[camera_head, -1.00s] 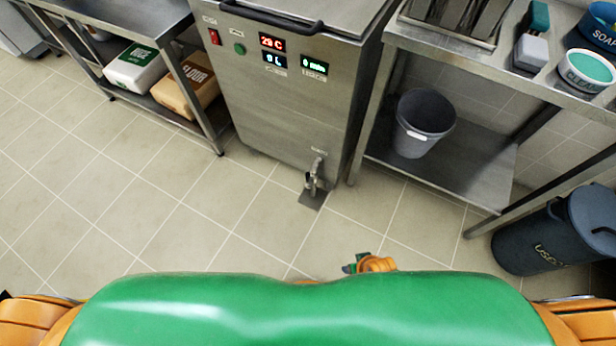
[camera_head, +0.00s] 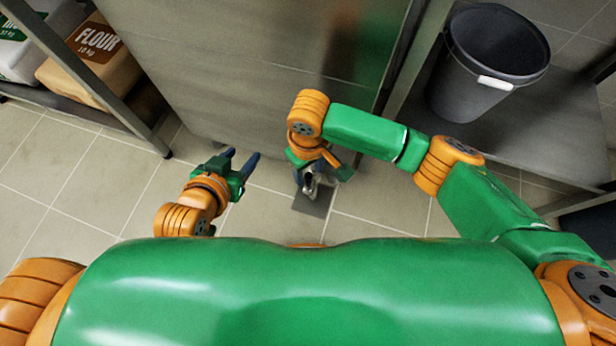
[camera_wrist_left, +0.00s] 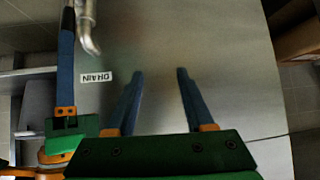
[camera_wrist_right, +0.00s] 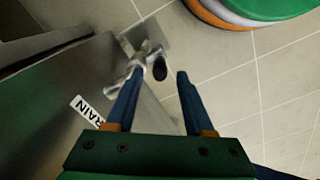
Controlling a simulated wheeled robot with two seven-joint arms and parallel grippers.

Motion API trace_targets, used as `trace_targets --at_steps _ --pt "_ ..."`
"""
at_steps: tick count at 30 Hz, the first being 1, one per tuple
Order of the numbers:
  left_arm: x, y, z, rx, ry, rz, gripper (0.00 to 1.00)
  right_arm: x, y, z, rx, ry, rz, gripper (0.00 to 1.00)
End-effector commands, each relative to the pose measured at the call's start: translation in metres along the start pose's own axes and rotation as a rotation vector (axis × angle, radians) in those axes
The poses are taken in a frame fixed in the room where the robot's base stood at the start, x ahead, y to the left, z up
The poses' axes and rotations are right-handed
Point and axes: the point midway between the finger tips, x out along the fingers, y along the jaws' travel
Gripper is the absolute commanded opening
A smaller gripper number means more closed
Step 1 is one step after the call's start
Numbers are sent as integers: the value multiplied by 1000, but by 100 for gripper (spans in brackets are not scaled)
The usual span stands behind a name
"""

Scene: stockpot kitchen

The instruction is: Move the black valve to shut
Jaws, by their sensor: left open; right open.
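The metal drain tap (camera_wrist_right: 141,56) sticks out low on the steel stockpot unit, beside a DRAIN label (camera_wrist_right: 86,111). Its black valve handle (camera_wrist_right: 160,69) shows in the right wrist view, between my right fingertips; contact cannot be told. My right gripper (camera_wrist_right: 158,73) is open, reaching down at the tap. In the head view my right wrist hides most of the tap (camera_head: 311,189). My left gripper (camera_head: 241,158) is open and empty, left of the tap. The left wrist view shows the tap's bent spout (camera_wrist_left: 88,32) at upper left, beside a right gripper finger.
A grey bucket (camera_head: 470,90) stands on the lower shelf at right. A flour bag (camera_head: 95,62) lies on the shelf at left. A dark floor plate (camera_head: 313,203) lies below the tap. Tiled floor is clear at left.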

Motion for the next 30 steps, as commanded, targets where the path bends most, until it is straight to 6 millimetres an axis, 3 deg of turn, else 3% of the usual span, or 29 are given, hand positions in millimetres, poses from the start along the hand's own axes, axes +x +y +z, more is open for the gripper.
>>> trace_targets --at_steps 7,14,21,30 --pt "-2 6 -59 11 305 11 53 17 0 0 0 1 0 53" --pt "-22 12 -111 21 594 24 53 30 0 0 1 1 0 53" --pt "-59 19 -154 26 895 40 53 43 0 0 0 1 0 53" --pt "-115 26 -186 29 1234 63 53 56 0 0 1 2 -1 53"
